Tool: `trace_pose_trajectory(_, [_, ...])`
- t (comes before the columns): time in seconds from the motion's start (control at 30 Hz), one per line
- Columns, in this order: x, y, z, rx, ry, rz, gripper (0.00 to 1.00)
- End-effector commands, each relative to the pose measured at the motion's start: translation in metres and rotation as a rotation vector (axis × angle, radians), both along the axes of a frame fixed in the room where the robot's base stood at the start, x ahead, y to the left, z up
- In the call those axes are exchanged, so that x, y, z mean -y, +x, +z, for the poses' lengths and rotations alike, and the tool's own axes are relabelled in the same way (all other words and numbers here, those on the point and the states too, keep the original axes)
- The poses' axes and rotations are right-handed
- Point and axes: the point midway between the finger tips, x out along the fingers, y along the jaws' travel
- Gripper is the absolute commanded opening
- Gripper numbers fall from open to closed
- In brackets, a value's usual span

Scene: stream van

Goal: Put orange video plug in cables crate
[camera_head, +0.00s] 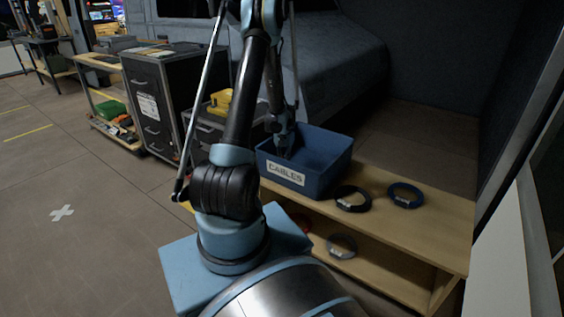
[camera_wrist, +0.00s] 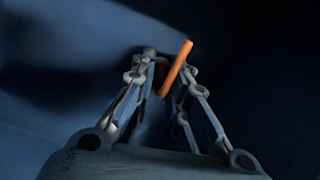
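The blue cables crate (camera_head: 331,178) stands on a wooden shelf, with a white CABLES label on its front. My gripper (camera_head: 284,150) reaches down into the left part of the crate from above. In the wrist view the fingers of my gripper (camera_wrist: 165,70) are close together around the orange video plug (camera_wrist: 176,68), a thin orange piece tilted up to the right. Dark blue crate surfaces fill the wrist view behind it. The plug cannot be made out in the head view.
A black cable coil (camera_head: 352,198) and a blue coil (camera_head: 405,195) lie on the shelf right of the crate. A grey coil (camera_head: 341,246) lies on the lower shelf. A dark drawer cabinet (camera_head: 150,105) and a yellow item (camera_head: 220,102) are to the left.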

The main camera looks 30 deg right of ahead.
Motion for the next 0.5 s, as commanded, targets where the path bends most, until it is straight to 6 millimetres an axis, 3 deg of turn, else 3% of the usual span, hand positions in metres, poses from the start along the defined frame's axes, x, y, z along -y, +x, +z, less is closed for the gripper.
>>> trace_pose_trajectory(0.5, [-0.0002, 0.0, 0.0059, 0.0, 0.0, 0.0, 0.33])
